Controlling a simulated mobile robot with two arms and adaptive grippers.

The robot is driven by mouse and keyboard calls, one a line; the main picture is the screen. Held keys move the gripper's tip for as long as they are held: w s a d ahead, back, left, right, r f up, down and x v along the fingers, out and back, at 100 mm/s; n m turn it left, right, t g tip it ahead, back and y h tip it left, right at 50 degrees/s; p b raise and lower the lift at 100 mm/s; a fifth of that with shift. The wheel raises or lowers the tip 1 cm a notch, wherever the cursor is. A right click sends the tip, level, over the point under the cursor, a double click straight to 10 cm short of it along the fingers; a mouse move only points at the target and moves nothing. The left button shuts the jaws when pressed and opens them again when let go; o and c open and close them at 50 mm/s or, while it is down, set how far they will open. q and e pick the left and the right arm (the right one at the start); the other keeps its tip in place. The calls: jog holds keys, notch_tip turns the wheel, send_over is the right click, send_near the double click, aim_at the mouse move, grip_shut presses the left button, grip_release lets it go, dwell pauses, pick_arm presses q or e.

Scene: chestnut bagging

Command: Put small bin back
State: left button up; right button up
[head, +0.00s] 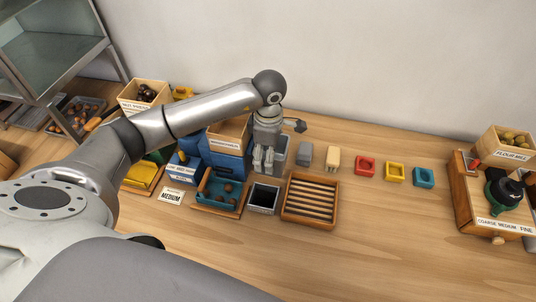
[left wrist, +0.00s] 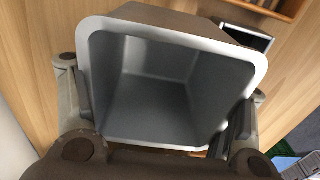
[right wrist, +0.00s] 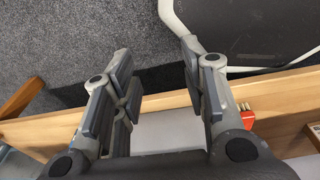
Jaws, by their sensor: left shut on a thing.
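A small grey bin (left wrist: 155,95) fills the middle of the left wrist view, its open mouth facing the camera. It looks empty inside. My left gripper (left wrist: 160,108) is shut on it, with one finger along each side. In the head view the left gripper (head: 264,160) points down at the back middle of the table, and the grey bin (head: 282,143) shows partly behind its fingers. I cannot tell whether the bin touches the table. My right gripper (right wrist: 158,85) is open and empty near a wooden edge above the grey carpet; it is outside the head view.
A square bin with a dark inside (head: 263,199) stands left of a slatted wooden tray (head: 286,213). A teal tray with chestnuts (head: 202,186) is further left. A grey block (head: 305,153) and small coloured trays (head: 365,166) stand to the right. The table's front right is clear.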

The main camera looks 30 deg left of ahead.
pick_arm(q)
jog(key=shift+w+a+f, duration=0.2)
jog(key=shift+w+f, duration=0.15)
jog(key=shift+f, duration=0.15)
notch_tip(320, 180, down, 3)
jog(key=shift+w+a+r+p, duration=0.1)
jog(key=shift+w+a+p, duration=0.05)
jog(key=shift+p, duration=0.95)
jog(key=shift+f, duration=0.45)
pick_arm(e)
jog(key=shift+a+r, duration=0.25)
jog(key=shift+r, duration=0.35)
jog(key=shift+a+r, duration=0.25)
jog(key=shift+r, duration=0.35)
pick_arm(q)
jog(key=shift+f, duration=0.15)
jog(key=o, duration=1.5)
pick_arm(e)
jog(key=shift+s+d+f, duration=0.1)
jog(key=shift+d+f, duration=0.05)
jog(key=shift+d, duration=0.2)
